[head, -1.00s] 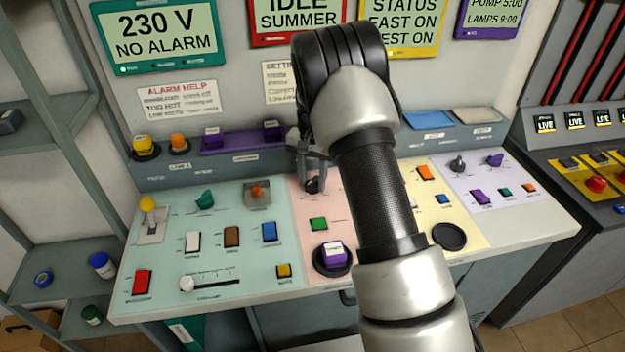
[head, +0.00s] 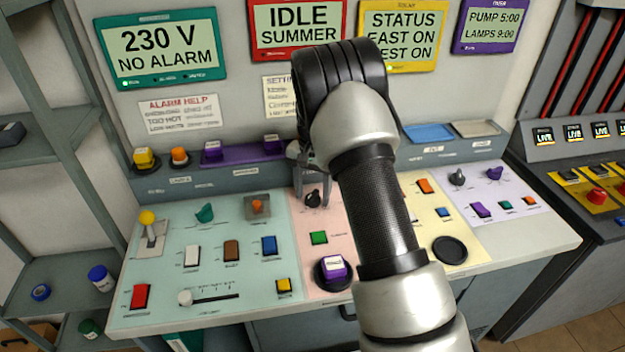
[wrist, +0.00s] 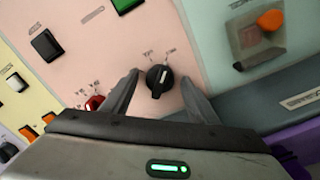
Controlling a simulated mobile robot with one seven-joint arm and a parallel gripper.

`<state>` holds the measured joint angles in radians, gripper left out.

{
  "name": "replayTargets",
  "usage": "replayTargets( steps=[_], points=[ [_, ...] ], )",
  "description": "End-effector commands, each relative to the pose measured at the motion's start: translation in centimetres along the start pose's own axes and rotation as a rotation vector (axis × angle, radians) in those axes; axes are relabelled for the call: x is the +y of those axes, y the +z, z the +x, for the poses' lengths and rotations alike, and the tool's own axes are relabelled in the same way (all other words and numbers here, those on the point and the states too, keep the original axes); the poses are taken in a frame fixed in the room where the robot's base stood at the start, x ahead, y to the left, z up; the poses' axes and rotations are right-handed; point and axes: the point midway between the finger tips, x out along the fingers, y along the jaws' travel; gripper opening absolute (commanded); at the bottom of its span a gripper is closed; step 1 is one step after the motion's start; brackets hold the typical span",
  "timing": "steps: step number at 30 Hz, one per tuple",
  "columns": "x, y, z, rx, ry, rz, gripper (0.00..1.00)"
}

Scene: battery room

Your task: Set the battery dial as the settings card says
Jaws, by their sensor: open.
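A black dial (head: 313,198) with a white pointer line sits on the pink panel. It also shows in the wrist view (wrist: 159,80), where its pointer tips toward two small marks whose text I cannot read. My gripper (head: 311,188) is open just above it, and in the wrist view its fingers (wrist: 158,88) stand on either side of the dial with gaps. The settings card (head: 279,97) on the back wall is partly hidden by my arm and its lines are unreadable.
A red knob (wrist: 94,103) shows close to one finger in the wrist view. Switches and a yellow-topped lever (head: 148,218) fill the mint panel.

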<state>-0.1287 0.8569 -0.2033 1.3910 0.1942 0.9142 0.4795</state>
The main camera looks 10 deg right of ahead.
Motion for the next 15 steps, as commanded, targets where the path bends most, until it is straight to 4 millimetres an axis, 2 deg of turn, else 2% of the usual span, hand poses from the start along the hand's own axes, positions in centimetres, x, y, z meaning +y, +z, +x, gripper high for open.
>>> replayTargets(
  steps=[5,15],
  points=[
    [-0.1,-0.1,-2.6,0.004,-0.003,-0.001,0.54],
    [-0.1,-0.1,-11.0,0.005,-0.003,0.000,0.54]
  ],
)
